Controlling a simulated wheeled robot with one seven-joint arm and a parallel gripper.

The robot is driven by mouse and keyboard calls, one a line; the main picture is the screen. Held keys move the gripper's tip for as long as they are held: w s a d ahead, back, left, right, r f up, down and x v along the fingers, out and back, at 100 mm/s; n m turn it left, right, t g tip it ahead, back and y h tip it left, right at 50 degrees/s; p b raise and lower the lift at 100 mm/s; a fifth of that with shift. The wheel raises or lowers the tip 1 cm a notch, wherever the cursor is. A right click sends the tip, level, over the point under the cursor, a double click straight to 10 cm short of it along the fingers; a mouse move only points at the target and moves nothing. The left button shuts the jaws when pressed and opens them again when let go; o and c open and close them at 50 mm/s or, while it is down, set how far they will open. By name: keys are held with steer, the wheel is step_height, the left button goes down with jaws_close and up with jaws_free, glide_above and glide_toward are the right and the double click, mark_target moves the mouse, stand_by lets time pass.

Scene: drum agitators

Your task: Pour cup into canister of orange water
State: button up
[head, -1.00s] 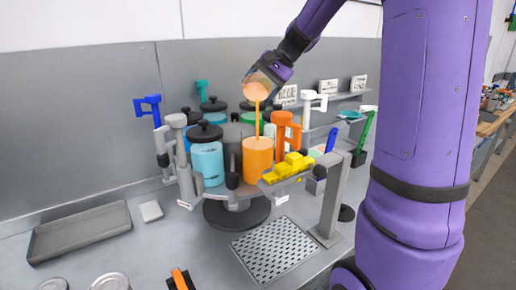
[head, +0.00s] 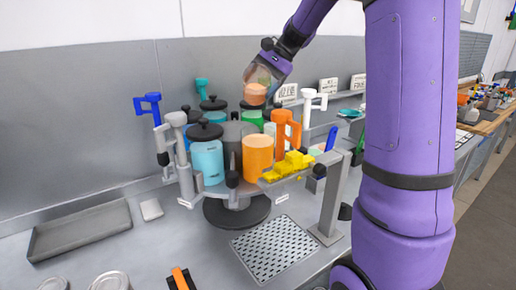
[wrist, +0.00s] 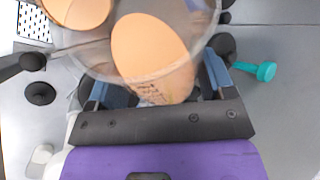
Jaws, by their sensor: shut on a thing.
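The clear cup (head: 263,76) is in my gripper (head: 268,66), above the round rack of canisters in the head view. Orange liquid fills part of the cup, and it also shows large in the wrist view (wrist: 150,50). My gripper is shut on the cup. The canister of orange water (head: 257,158) stands open at the front right of the rack, below the cup and apart from it. No stream shows between them. In the wrist view its orange surface (wrist: 75,10) shows through and beside the cup.
A blue canister (head: 206,160) with a black lid stands left of the orange one. An orange handled piece (head: 283,130) and yellow piece (head: 289,166) are close on its right. A perforated plate (head: 275,248) and grey tray (head: 80,234) lie on the bench.

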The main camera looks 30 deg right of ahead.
mark_target(259, 87)
steer(key=shift+r+g+y, duration=0.1)
steer(key=shift+g+y, duration=0.2)
steer(key=shift+w+d+f+m+g+y+b, duration=0.15)
steer(key=shift+w+f+m+g+y+b, duration=0.1)
steer(key=shift+f+m+g+y+b, duration=0.5)
steer(key=shift+w+d+r+g+b, duration=0.25)
steer(key=shift+w+g+b, duration=0.2)
steer(key=shift+g, duration=0.1)
steer(key=shift+w+d+f+m+g+y+b, duration=0.15)
steer(key=shift+w+f+m+g+y+b, duration=0.1)
steer(key=shift+f+m+g+y+b, duration=0.15)
steer(key=shift+w+d+m+g+y+b, duration=0.25)
steer(key=shift+w+m+g+y+b, duration=0.25)
steer(key=shift+g+y, duration=0.3)
steer(key=shift+w+d+f+m+g+y+b, duration=0.2)
steer(key=shift+f+m+g+y+b, duration=0.15)
steer(key=shift+g+y+b, duration=0.15)
